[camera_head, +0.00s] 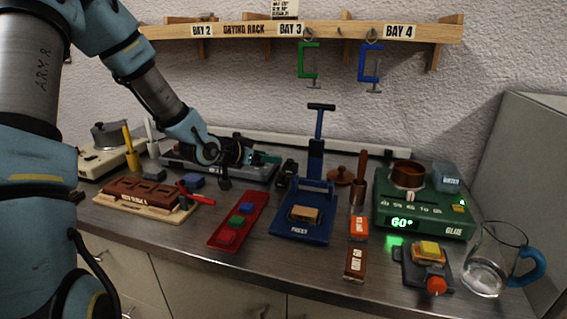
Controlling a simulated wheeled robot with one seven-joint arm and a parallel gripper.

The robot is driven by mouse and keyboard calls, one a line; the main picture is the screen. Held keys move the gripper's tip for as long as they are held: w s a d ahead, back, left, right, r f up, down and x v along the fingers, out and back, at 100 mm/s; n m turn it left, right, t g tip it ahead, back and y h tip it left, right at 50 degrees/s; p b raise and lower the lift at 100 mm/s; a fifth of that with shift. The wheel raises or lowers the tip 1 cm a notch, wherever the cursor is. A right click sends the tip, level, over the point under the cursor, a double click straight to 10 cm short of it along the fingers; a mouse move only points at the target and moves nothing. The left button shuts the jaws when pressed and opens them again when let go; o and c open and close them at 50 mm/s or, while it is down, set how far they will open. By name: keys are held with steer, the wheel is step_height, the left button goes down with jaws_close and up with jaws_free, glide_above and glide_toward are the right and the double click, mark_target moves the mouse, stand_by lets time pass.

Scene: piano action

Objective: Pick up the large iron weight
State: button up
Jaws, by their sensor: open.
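Dark objects that look like iron weights (286,173) stand on the bench just left of the blue press. A smaller dark piece (224,181) sits lower left of them, below my gripper; I cannot tell if it is also a weight. My gripper (246,153) is at the end of the blue arm, over the grey tray at the back of the bench. It is to the left of the dark objects and apart from them. Its jaws are open, small and dark against a dark background, and I see nothing held in them.
The blue press (302,228) with its tall handle stands mid-bench. A red tray (238,222) with coloured blocks and a brown mould (143,194) lie in front. A green glue heater (424,215) and a glass jug (489,262) stand right. A wooden rack (245,30) hangs above.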

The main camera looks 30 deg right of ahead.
mark_target(289, 160)
steer(key=p+x, duration=0.1)
steer(key=x, duration=0.3)
steer(key=shift+w+d+f, duration=0.1)
steer(key=shift+w+d, duration=0.15)
steer(key=shift+d, duration=0.05)
steer(key=shift+f+p+x, duration=0.2)
steer(key=shift+p+x, duration=1.2)
steer(key=shift+x, duration=1.6)
steer(key=shift+a, duration=0.15)
steer(key=shift+c, duration=0.2)
jaws_close()
